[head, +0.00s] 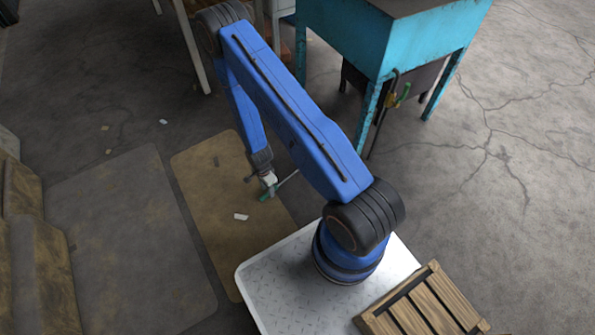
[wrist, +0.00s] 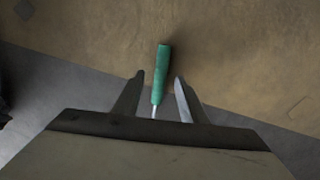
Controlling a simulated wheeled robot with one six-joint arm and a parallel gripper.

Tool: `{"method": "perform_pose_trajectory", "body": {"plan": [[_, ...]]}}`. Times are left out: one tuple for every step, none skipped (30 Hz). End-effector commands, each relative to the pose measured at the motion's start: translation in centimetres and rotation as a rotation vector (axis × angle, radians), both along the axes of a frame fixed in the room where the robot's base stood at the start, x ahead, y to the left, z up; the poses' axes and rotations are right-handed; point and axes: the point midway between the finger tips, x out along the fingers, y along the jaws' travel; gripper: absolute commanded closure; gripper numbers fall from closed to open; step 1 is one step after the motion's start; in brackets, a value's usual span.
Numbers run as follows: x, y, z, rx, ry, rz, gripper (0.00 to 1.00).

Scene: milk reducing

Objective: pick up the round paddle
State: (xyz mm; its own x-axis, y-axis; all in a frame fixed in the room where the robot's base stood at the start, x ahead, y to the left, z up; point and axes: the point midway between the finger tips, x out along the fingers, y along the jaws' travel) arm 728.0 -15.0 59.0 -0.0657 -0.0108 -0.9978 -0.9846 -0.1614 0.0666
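A tool with a green handle (wrist: 161,70) and a thin metal shaft lies in front of my gripper (wrist: 159,77) in the wrist view. Its far end is hidden behind the gripper body, so I cannot see whether it is round. The two fingers stand apart, one on each side of the handle's lower end, with gaps showing on both sides. In the head view my gripper (head: 268,182) points down over the tan mat, with the green handle (head: 265,195) at its tip and the shaft (head: 288,179) reaching up to the right.
The tan mat (head: 215,225) lies beside a grey mat (head: 125,235). A white scrap (head: 240,217) lies on the tan mat. A teal tank on legs (head: 385,45) stands behind at the right. A wooden crate (head: 425,305) is at the front right. Sacks (head: 35,260) stand at the left.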

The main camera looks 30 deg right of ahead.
Motion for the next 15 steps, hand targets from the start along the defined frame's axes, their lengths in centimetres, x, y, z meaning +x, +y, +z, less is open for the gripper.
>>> {"method": "perform_pose_trajectory", "body": {"plan": [[0.0,0.0,-0.7,0.0,0.0,0.0,0.62],[0.0,0.0,-1.0,0.0,0.0,0.0,0.62],[0.0,0.0,-1.4,0.0,0.0,0.0,0.62],[-0.1,0.0,-1.6,0.0,-0.001,0.0,0.62],[-0.1,0.0,-1.8,0.0,-0.001,0.0,0.62],[-0.1,0.0,-2.0,0.0,-0.001,0.0,0.62],[-0.1,0.0,-2.1,0.0,-0.001,0.0,0.62],[-0.1,0.0,-2.2,0.0,0.0,0.0,0.62],[-0.1,0.0,-2.2,0.0,0.0,0.0,0.62],[-0.1,0.0,-2.3,0.0,-0.001,0.0,0.62],[-0.1,0.0,-2.3,0.0,-0.001,0.0,0.62],[-0.1,0.0,-2.3,0.0,-0.001,0.0,0.62],[-0.1,0.0,-2.3,0.0,-0.001,0.0,0.62],[-0.1,0.0,-2.2,0.0,-0.001,0.0,0.62],[-0.1,0.0,-2.2,0.0,-0.001,0.0,0.62]]}}
